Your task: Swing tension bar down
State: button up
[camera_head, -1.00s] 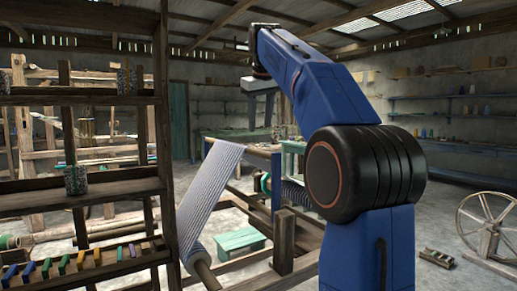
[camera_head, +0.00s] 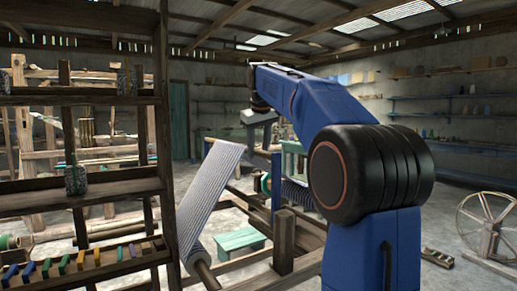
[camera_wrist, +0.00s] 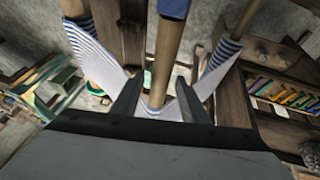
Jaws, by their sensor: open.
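A round wooden bar (camera_wrist: 167,50), which may be the tension bar, runs down the wrist view between the fingers of my gripper (camera_wrist: 158,80). The fingers are apart, one on each side of it; I cannot tell whether they touch it. In the head view my gripper (camera_head: 260,135) points down near the blue loom part (camera_head: 259,156), beyond the striped cloth (camera_head: 212,190). The white cloth with blue stripes (camera_wrist: 100,58) also spreads below the fingers in the wrist view. My arm hides part of the loom in the head view.
A dark wooden shelf (camera_head: 90,190) with coloured pieces stands close on the left. A teal bench (camera_head: 240,240) sits low behind the loom's wooden post (camera_head: 284,240). A spoked wheel (camera_head: 484,222) stands at right. Open floor lies between.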

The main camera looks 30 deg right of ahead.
jog(key=shift+c, duration=0.2)
grip_shut()
jog(key=shift+a, duration=0.1)
jog(key=a+f+n+h, duration=0.1)
jog(key=a+f+h, duration=0.3)
jog(key=a, duration=0.5)
jog(key=a+f+n+t+h, duration=0.1)
jog(key=a+f+h, duration=0.4)
jog(key=a, duration=0.4)
jog(key=shift+s+f, duration=0.3)
jog(key=shift+f, duration=0.4)
